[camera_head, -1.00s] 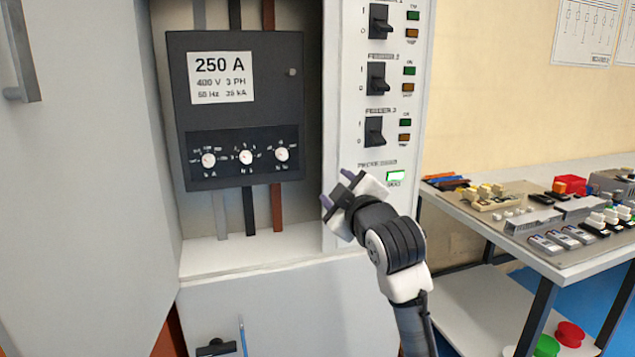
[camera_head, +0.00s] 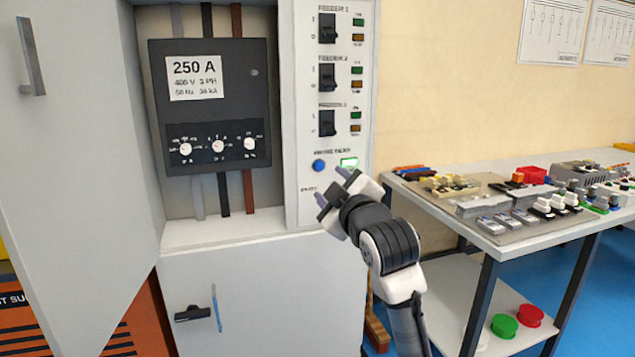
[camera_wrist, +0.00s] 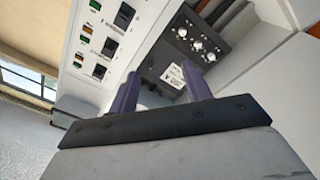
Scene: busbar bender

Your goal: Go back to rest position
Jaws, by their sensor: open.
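My gripper (camera_head: 334,196) is open and empty, in front of the lower right part of the cabinet's switch panel (camera_head: 300,110). It hides a little of the panel's lower edge. In the wrist view its two purple fingers (camera_wrist: 160,90) stand apart with nothing between them.
The open cabinet door (camera_head: 70,150) stands at the left. A closed lower door (camera_head: 250,290) has a black handle. At the right, a workbench (camera_head: 545,225) bears several electrical parts, with red and green round items on its lower shelf. Blue floor shows beneath.

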